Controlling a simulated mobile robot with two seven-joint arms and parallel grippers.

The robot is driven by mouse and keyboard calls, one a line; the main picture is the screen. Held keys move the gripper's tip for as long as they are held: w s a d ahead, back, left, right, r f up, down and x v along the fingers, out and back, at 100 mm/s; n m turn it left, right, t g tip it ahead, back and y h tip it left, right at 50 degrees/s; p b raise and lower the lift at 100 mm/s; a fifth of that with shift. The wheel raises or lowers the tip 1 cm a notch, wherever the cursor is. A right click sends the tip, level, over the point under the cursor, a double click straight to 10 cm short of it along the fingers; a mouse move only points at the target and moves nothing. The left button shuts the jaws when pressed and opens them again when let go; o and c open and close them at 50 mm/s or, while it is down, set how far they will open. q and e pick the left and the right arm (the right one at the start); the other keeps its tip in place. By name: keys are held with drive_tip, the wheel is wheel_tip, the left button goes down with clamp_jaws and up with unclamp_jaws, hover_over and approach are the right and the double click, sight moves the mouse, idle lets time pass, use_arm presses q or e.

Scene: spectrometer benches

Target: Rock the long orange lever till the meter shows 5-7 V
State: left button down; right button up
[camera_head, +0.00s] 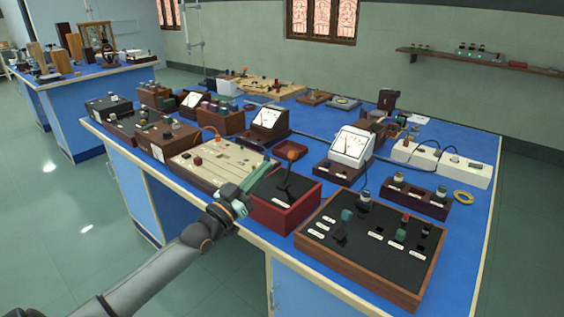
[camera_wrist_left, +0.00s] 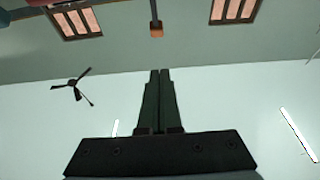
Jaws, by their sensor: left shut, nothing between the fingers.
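The long lever, a dark rod with an orange-brown block at its top (camera_head: 290,152), rises tilted from a red box with a black top (camera_head: 272,214). In the left wrist view its orange end (camera_wrist_left: 156,31) hangs from the top, beyond my fingertips. My left gripper (camera_head: 273,166) is shut and empty, close to the lever's left side; I cannot tell whether it touches. The same shut fingers show in the left wrist view (camera_wrist_left: 160,73). A white-cased meter (camera_head: 352,146) stands behind the red box; its reading is too small to make out. My right gripper is not in view.
A wooden-framed black panel (camera_head: 345,255) with knobs stands right of the red box. A pale board (camera_head: 205,165) lies left of it. A wooden-cased meter (camera_head: 269,121) and a white power strip (camera_head: 462,168) stand behind. The blue bench is crowded.

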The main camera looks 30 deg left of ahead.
sight(291, 151)
use_arm(q)
drive_tip(key=w, duration=0.4)
drive_tip(key=w+b, duration=0.1)
drive_tip(key=w, duration=0.1)
drive_tip(key=shift+w+d+f, duration=0.1)
drive_tip(key=shift+w+d, duration=0.15)
drive_tip(key=shift+w+f, duration=0.25)
drive_tip(key=shift+w, duration=0.25)
